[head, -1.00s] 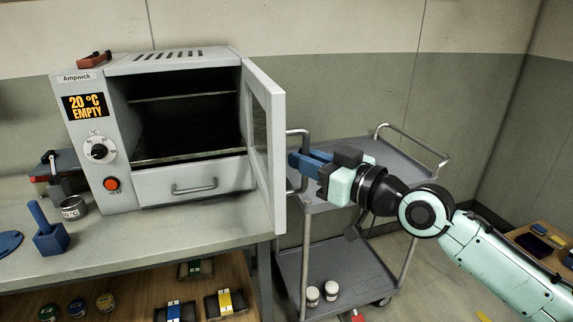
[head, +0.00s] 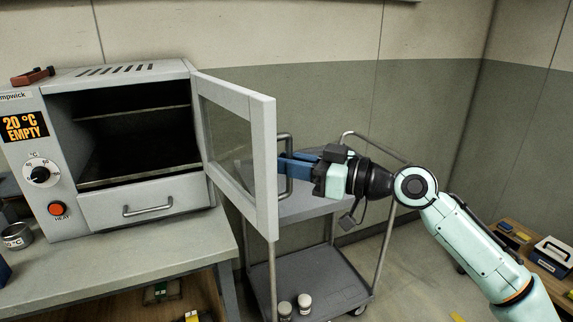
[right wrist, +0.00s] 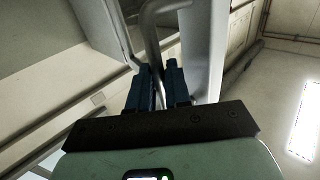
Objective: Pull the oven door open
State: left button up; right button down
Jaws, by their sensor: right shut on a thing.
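The oven (head: 115,140) stands on the bench at the left, its display reading 20 °C EMPTY. Its glass-paned door (head: 262,150) is hinged at the oven's right side and stands wide open, showing a dark, empty chamber (head: 140,135) with racks. My right gripper (head: 284,166) is shut on the door handle (head: 286,150), a grey vertical bar on the door's outer face. In the right wrist view the blue fingers (right wrist: 160,85) close around the handle (right wrist: 153,40). My left gripper is not in view.
A grey two-shelf trolley (head: 320,278) stands behind and below the door, with two small white jars (head: 304,300) on its lower shelf. The bench (head: 120,265) is clear in front of the oven. A low wooden table with boxes (head: 545,262) is at the right.

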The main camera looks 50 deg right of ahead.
jog(key=shift+w+r, duration=0.1)
jog(key=shift+r, duration=0.1)
jog(key=c, duration=1.2)
grip_release()
jog(key=shift+w+a, duration=0.1)
jog(key=shift+c, duration=0.2)
jog(key=shift+w+f, duration=0.1)
jog(key=shift+w, duration=0.1)
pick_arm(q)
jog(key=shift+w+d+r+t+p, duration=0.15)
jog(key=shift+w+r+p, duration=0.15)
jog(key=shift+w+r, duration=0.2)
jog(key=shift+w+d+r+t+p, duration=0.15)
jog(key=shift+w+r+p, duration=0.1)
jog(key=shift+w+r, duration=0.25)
pick_arm(e)
jog(key=v, duration=1.3)
jog(key=shift+s, duration=0.25)
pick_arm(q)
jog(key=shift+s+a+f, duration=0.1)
